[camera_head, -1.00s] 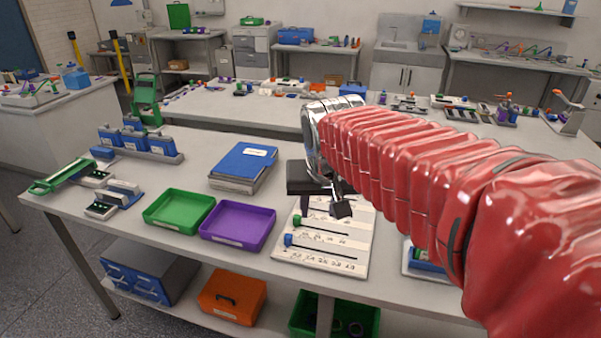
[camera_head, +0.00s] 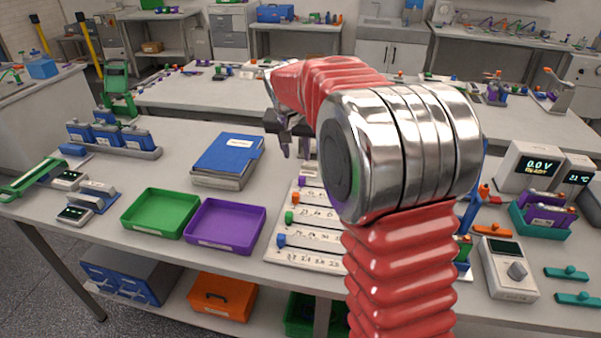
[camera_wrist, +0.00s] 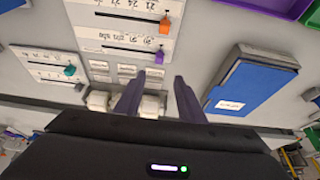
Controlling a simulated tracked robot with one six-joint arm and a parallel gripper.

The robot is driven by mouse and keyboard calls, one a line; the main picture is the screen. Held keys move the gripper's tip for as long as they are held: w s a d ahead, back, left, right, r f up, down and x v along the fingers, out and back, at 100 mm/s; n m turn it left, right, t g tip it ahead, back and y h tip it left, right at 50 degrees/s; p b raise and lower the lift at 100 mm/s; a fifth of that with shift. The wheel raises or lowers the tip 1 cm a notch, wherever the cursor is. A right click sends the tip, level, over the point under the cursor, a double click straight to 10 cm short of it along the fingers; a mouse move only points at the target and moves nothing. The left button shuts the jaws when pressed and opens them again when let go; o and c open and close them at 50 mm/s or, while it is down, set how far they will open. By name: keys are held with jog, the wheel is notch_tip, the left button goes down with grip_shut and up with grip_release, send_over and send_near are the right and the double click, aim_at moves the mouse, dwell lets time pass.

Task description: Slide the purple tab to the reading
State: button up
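A pale slider board (camera_head: 268,254) lies near the bench front, partly hidden by my arm. Its purple tab (camera_head: 301,182) is on the farthest slot, above the orange tab (camera_head: 296,197), green tab (camera_head: 289,216) and blue tab (camera_head: 281,240), all at the left ends. In the wrist view the purple tab (camera_wrist: 159,57) sits at the right end of its slot, the orange tab (camera_wrist: 165,25) above it. My gripper (camera_wrist: 158,78) is open and empty, its fingers just below the purple tab in that view. A meter display (camera_head: 540,168) shows 0.0 V.
A purple tray (camera_head: 226,249), green tray (camera_head: 160,235) and blue binder (camera_head: 226,158) lie left of the board. A handheld meter (camera_head: 513,285) and a teal holder with purple cells (camera_head: 545,212) are at the right. Another board with a teal tab (camera_wrist: 70,70) shows in the wrist view.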

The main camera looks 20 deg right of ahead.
aim_at(302, 177)
jog(key=shift+w+d, duration=0.1)
dwell(0.3)
jog(key=x, duration=1.3)
jog(key=shift+w+d+f, duration=0.1)
jog(key=shift+w+f, duration=0.05)
jog(key=shift+f, duration=0.15)
grip_shut()
dwell(0.3)
